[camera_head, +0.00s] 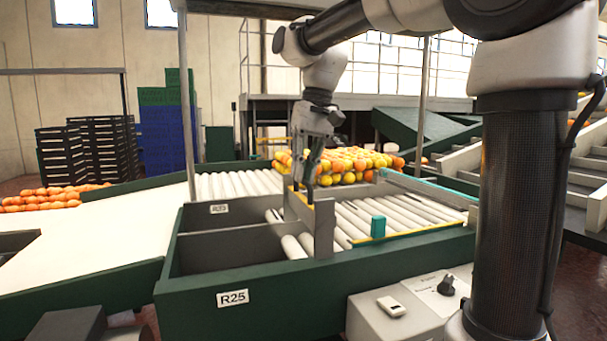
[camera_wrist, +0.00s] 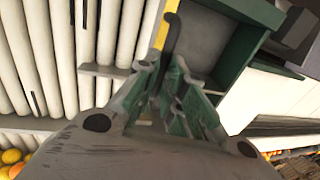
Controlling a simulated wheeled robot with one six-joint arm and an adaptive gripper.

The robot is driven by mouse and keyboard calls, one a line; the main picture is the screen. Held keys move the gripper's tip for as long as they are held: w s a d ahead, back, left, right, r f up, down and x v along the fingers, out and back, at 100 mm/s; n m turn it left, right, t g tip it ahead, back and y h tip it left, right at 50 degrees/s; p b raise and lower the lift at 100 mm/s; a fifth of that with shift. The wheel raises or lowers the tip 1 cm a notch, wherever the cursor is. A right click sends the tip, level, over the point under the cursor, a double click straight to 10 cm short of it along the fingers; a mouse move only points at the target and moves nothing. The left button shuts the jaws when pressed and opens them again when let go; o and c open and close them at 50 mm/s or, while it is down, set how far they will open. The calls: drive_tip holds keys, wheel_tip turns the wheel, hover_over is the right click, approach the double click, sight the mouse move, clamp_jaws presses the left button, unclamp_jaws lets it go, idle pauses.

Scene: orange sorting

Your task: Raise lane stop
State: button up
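The lane stop (camera_head: 323,232) is a grey upright plate with a yellow top edge, standing across the rollers behind the R25 bin. In the wrist view its yellow edge (camera_wrist: 163,28) runs up from the fingertips. My gripper (camera_head: 304,190) points down at the plate's top edge. In the wrist view the green-padded fingers of my gripper (camera_wrist: 164,66) come close together around the lower end of a dark hooked handle (camera_wrist: 172,32) by that edge. The fingers hide where the handle meets the plate. How high the plate's lower edge sits is unclear.
Oranges and lemons (camera_head: 345,165) are heaped behind the rollers (camera_head: 375,212). A green-walled bin (camera_head: 232,300) labelled R25 and a grey control box (camera_head: 405,305) with a knob stand in front.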

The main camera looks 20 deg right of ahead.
drive_tip(key=o, duration=0.4)
drive_tip(key=shift+c, duration=0.2)
wheel_tip(320, 180, up, 12)
drive_tip(key=d, duration=0.2)
drive_tip(key=shift+d, duration=0.2)
drive_tip(key=shift+f, duration=0.15)
drive_tip(key=s+d+f+t, duration=0.1)
drive_tip(key=s+d+f, duration=0.3)
drive_tip(key=s+f, duration=0.2)
drive_tip(key=s+d+f+t+h, duration=0.1)
drive_tip(key=s+d+f+t, duration=0.1)
drive_tip(key=s+d+f, duration=0.2)
drive_tip(key=s+d+f+t+h, duration=0.1)
drive_tip(key=s+d+f, duration=0.3)
drive_tip(key=s+f, duration=0.5)
wheel_tip(320, 180, down, 5)
drive_tip(key=shift+s+r, duration=0.2)
drive_tip(key=shift+s, duration=0.2)
